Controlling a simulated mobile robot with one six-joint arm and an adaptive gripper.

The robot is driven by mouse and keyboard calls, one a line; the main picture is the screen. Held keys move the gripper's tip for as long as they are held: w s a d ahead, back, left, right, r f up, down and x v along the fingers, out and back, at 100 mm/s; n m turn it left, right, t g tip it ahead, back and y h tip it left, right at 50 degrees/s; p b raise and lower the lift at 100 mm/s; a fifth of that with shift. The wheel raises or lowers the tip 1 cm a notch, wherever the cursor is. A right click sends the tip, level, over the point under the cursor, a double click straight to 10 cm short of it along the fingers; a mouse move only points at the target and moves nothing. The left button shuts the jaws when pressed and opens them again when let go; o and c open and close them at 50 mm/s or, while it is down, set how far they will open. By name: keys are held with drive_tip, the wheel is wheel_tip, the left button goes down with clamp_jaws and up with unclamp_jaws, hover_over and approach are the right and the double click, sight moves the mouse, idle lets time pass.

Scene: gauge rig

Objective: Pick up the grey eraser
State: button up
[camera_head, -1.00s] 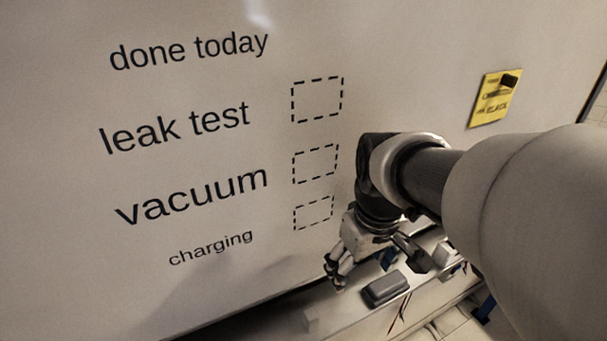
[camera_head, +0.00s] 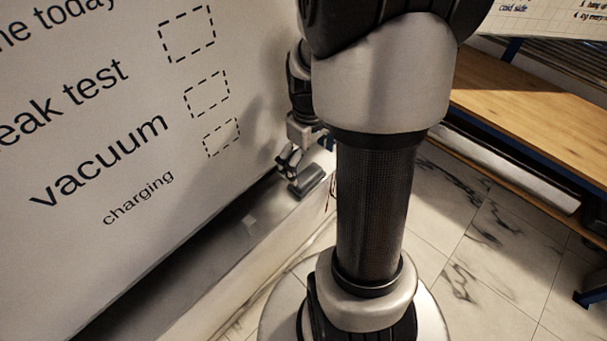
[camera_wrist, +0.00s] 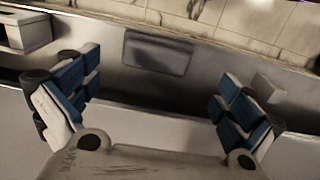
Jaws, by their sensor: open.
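The grey eraser (camera_head: 308,181) lies on the ledge under the whiteboard, close beside my gripper (camera_head: 291,161). In the wrist view the grey eraser (camera_wrist: 157,53) is a dark rounded block at the upper middle, beyond the fingertips. My gripper (camera_wrist: 157,90) is open there, its blue-padded fingers wide apart at left and right. The eraser lines up with the gap between the fingers but is not touched by them. Nothing is held.
The whiteboard (camera_head: 90,230) with dashed boxes rises behind the ledge (camera_head: 235,240). A light box (camera_wrist: 25,32) stands at the wrist view's upper left. A wooden bench (camera_head: 530,110) is at right over marble tiles.

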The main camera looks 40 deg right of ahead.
sight(307, 176)
drive_tip(key=f, duration=0.4)
drive_tip(key=f+b, duration=0.1)
drive_tip(key=f, duration=0.2)
drive_tip(key=shift+w+d, duration=0.15)
drive_tip(key=shift+w, duration=0.15)
drive_tip(key=shift+s+f, duration=0.1)
drive_tip(key=shift+s, duration=0.1)
drive_tip(key=c, duration=1.1)
drive_tip(key=shift+o, duration=0.3)
